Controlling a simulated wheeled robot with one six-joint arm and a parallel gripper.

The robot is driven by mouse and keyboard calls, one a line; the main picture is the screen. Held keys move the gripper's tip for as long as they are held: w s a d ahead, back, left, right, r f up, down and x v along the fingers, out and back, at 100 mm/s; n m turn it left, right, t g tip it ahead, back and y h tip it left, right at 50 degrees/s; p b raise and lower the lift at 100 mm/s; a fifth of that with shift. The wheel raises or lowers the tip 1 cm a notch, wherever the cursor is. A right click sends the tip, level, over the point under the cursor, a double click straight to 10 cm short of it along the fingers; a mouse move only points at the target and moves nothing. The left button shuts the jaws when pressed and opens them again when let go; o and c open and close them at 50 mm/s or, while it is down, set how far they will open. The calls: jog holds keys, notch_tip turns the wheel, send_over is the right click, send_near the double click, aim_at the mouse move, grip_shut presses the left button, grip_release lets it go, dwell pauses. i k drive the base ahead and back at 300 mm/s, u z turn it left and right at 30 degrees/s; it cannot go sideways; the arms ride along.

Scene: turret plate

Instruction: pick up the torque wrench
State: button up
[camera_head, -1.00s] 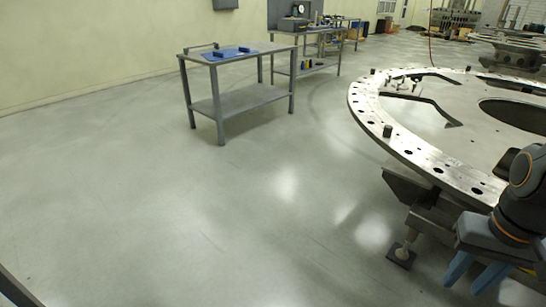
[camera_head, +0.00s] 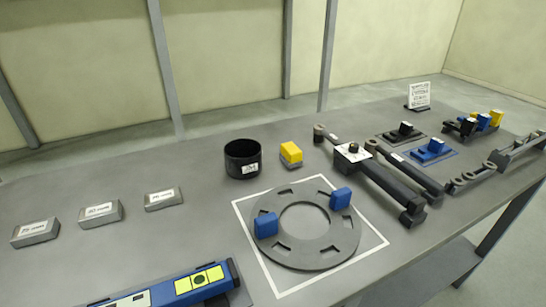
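Two long dark tools lie side by side on the grey bench top, right of centre. The nearer, thicker tool (camera_head: 384,182) has a small grey head at its far end, a labelled black block and a dark end piece towards the front edge. The slimmer tool (camera_head: 410,174) beside it has a metal head and a dark handle. Both look wrench-like; I cannot tell for sure which is the torque wrench. Both lie flat and nothing holds them. My gripper is not in view.
Left of the tools lie a slotted grey ring (camera_head: 305,253) with two blue blocks, a black cup (camera_head: 242,158) and a yellow-topped block (camera_head: 291,153). A blue device (camera_head: 180,287) lies in front.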

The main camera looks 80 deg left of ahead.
aim_at(415, 205)
jog(key=u, duration=5.45)
jog(key=k, duration=1.45)
jog(key=z, duration=1.45)
jog(key=i, duration=0.75)
jog(key=z, duration=0.05)
